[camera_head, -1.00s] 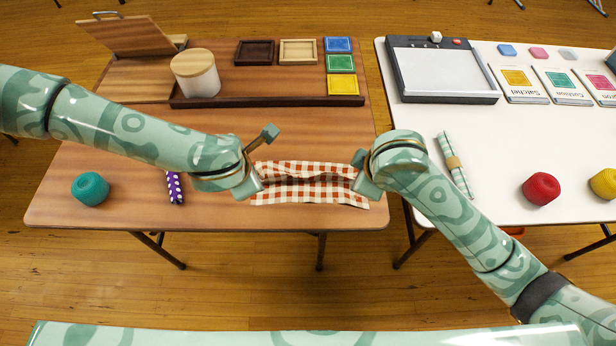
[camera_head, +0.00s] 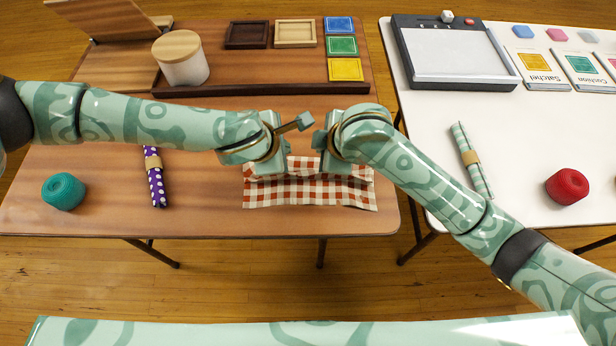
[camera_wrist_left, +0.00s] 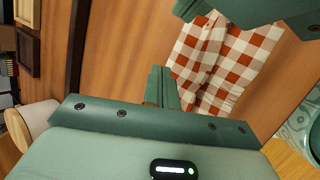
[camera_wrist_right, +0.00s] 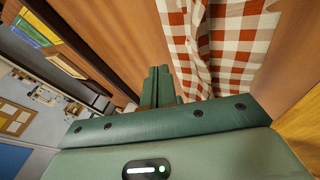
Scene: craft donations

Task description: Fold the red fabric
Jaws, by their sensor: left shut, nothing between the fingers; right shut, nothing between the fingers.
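The red and white checked fabric (camera_head: 312,190) lies on the wooden table near its front edge, with a raised ridge along its far part. It also shows in the left wrist view (camera_wrist_left: 232,62) and the right wrist view (camera_wrist_right: 240,45). My left gripper (camera_head: 284,150) is over the fabric's far left part, shut and empty. My right gripper (camera_head: 325,145) is over its far right part, shut and empty. The two grippers are close together, and they hide part of the fabric's far edge.
A purple dotted roll (camera_head: 156,180) and a teal yarn ball (camera_head: 63,191) lie left of the fabric. A lidded jar (camera_head: 181,60) and a dark tray (camera_head: 260,88) with colour squares stand behind. The white table (camera_head: 420,150) on the right holds a green striped roll (camera_head: 471,160) and red yarn (camera_head: 567,187).

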